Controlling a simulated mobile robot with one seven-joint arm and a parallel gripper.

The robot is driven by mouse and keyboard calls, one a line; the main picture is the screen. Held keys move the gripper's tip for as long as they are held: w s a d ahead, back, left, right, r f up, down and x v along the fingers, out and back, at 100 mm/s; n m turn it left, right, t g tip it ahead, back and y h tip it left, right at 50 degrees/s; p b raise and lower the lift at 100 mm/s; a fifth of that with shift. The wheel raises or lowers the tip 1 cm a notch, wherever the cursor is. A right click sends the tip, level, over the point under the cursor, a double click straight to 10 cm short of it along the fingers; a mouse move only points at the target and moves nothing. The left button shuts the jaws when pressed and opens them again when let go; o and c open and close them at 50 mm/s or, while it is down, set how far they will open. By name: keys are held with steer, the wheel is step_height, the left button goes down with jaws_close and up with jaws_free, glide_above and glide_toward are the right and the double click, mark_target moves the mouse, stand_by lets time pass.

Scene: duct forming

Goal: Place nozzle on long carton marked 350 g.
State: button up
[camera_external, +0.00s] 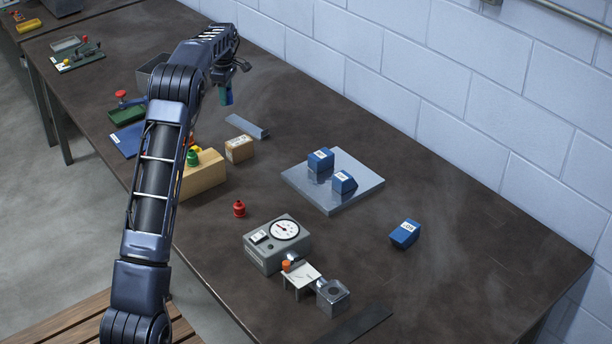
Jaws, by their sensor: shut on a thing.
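My gripper (225,86) is at the end of the raised arm, above the back left of the workbench. It is shut on a small blue-green piece (226,97) that hangs below it. I cannot tell whether this piece is the nozzle. A long tan carton (206,180) stands below the gripper, partly hidden by my arm, with a small green piece (192,158) at its left end. A smaller brown carton (239,149) with a pale label stands beside it. No 350 g marking is readable. A small red piece (239,208) stands on the bench.
A grey plate (305,188) bears two blue labelled blocks (320,160); another blue block (405,233) lies to its right. A dial gauge (278,244) and metal fixture (332,296) stand at the front. A grey bar (247,126) lies near the cartons. The bench's right side is mostly clear.

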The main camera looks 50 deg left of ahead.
mark_target(230, 144)
step_height(230, 144, down, 16)
steer(key=shift+f, duration=0.1)
stand_by(0.5)
steer(key=o, duration=0.9)
steer(key=shift+f, duration=0.1)
steer(key=shift+o, duration=0.2)
step_height(230, 144, up, 12)
steer(key=shift+r, duration=0.2)
steer(key=shift+d, duration=0.1)
